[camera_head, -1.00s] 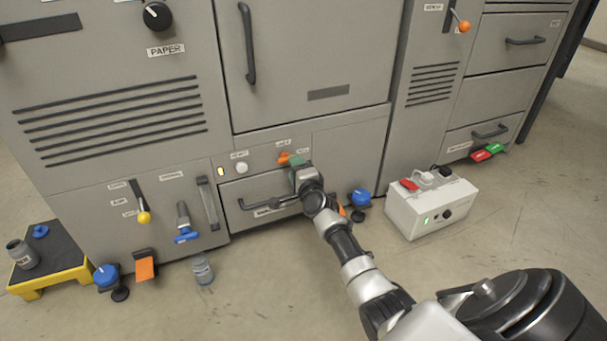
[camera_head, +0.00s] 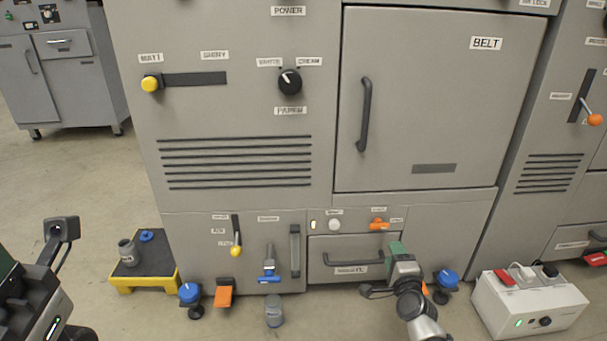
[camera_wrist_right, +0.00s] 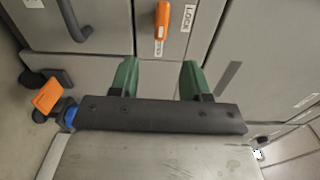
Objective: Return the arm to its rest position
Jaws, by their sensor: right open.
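My right gripper (camera_head: 396,250) is in front of the lower part of the grey machine (camera_head: 430,225), at the right end of a drawer handle (camera_head: 352,262). In the right wrist view its two green fingers (camera_wrist_right: 160,78) are apart with nothing between them. An orange lock lever (camera_wrist_right: 162,20) shows beyond the fingers there, and also in the head view (camera_head: 380,225). My right arm comes up from the bottom of the head view. A dark part of my left arm shows at the lower left of the head view; its fingertips are not clearly shown.
A white box (camera_head: 530,305) with switches stands on the floor at the right. A blue knob (camera_head: 446,278) is close to the right gripper. A yellow-edged platform (camera_head: 145,283) holds a grey jar (camera_head: 128,252). A small grey jar (camera_head: 274,311) stands on the floor. Open floor lies at left.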

